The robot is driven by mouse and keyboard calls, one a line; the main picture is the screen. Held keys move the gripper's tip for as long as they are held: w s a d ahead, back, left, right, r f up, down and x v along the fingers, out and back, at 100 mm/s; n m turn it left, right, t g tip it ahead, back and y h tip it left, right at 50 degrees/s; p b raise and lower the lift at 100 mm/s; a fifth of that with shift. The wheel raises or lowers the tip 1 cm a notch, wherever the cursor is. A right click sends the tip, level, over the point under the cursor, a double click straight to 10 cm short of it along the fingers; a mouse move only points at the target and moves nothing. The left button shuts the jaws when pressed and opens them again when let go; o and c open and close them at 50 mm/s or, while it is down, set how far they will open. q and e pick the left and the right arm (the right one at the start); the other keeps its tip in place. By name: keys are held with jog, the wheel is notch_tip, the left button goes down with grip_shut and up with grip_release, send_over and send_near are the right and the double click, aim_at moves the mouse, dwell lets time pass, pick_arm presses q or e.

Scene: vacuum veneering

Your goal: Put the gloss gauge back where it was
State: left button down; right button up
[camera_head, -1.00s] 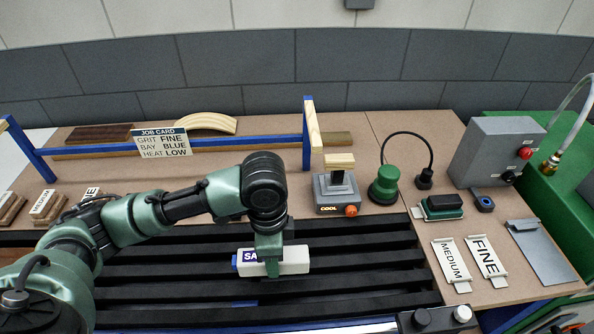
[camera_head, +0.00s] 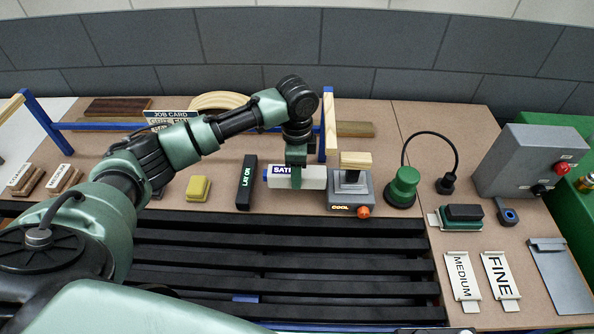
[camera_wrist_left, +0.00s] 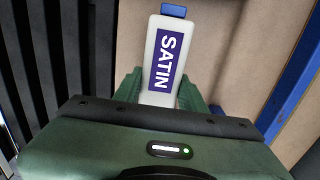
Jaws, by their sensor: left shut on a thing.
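The gloss gauge (camera_head: 313,177) is a white block with a blue label and a blue end. Its label reads SATIN in the left wrist view (camera_wrist_left: 158,60). My left gripper (camera_head: 296,178) is shut on it, with a green finger on each side of it. The gauge is at the front of the brown board, between the black LAY ON device (camera_head: 246,184) and the grey COOL box (camera_head: 350,193). I cannot tell whether it touches the board. My right gripper is not in view.
The black slatted bed (camera_head: 280,258) lies in front. A yellow block (camera_head: 198,188) sits left of the LAY ON device. A blue rail post (camera_head: 330,125) stands behind the gauge. A green knob (camera_head: 403,186) with a cable stands right of the COOL box.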

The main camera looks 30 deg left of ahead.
pick_arm(q)
jog(key=shift+w+a+r, duration=0.1)
jog(key=shift+w+a, duration=0.1)
jog(key=shift+w, duration=0.25)
jog(key=shift+w+a, duration=0.1)
jog(key=shift+w, duration=0.1)
jog(key=f, duration=0.1)
jog(key=f+p, duration=0.1)
jog(key=f, duration=0.1)
jog(key=shift+w+a+f+p, duration=0.15)
jog(key=shift+w+f+p, duration=0.05)
jog(key=shift+w+p, duration=0.1)
jog(key=shift+f, duration=0.1)
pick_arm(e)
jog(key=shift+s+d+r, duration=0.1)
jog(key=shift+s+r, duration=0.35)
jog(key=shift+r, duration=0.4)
pick_arm(q)
jog(key=shift+f, duration=0.1)
jog(key=c, duration=0.8)
grip_release()
jog(key=shift+c, duration=0.2)
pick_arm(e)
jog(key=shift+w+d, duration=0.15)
